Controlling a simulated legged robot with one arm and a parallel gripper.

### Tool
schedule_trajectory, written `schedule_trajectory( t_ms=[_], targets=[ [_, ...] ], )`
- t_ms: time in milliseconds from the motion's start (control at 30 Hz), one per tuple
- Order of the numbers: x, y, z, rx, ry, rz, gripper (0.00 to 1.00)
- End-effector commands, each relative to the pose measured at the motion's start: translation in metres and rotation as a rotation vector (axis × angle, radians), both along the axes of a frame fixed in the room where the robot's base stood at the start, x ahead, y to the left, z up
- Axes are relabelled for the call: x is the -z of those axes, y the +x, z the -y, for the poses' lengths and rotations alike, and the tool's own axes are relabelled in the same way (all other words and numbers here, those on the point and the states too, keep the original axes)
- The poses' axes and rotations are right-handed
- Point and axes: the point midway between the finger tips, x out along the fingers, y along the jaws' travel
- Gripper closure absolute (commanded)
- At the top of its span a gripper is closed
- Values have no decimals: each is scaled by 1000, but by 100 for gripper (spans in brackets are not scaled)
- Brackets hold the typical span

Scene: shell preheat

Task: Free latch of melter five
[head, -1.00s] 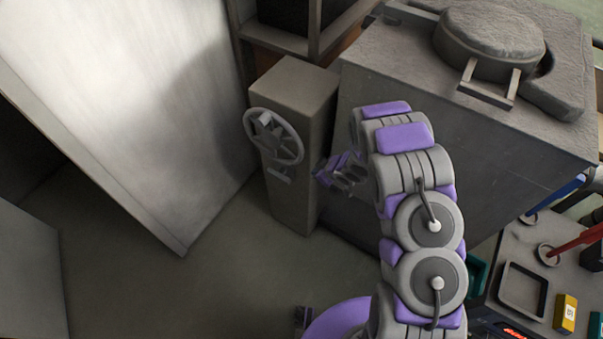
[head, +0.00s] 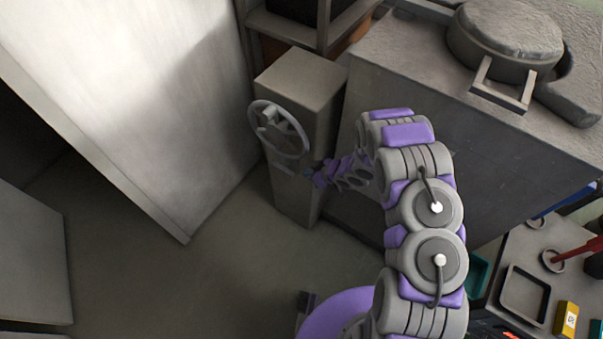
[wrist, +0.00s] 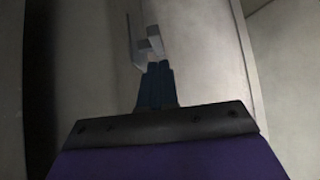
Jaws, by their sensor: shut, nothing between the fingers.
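A grey melter block (head: 450,110) with a round lidded pot (head: 505,40) on top stands at the right. Beside it is a grey post (head: 300,95) with a handwheel (head: 279,128) on its front face. A small latch-like piece (head: 284,168) sits below the wheel, partly hard to make out. My gripper (head: 308,173) is at the post's right front edge, just right of this piece. In the wrist view my fingers (wrist: 157,75) are shut and empty, their tips close to a light grey piece (wrist: 150,42). I cannot tell whether they touch. No number is readable.
A pale metal panel (head: 130,90) leans at the left. Clear floor (head: 190,275) lies in front of the post. At lower right a bench holds a black-edged tray (head: 524,294), a yellow box (head: 566,318) and a red-handled tool (head: 578,250).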

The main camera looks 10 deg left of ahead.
Motion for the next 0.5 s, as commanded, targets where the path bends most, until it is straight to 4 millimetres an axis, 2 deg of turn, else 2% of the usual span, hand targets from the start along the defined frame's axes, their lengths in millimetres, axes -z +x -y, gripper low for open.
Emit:
schedule_trajectory(
  t_ms=[300, 500],
  targets=[
    [40, 13, -35, -3, -1, 0, 100],
    [57, 21, -53, -1, 2, 1, 100]
  ],
)
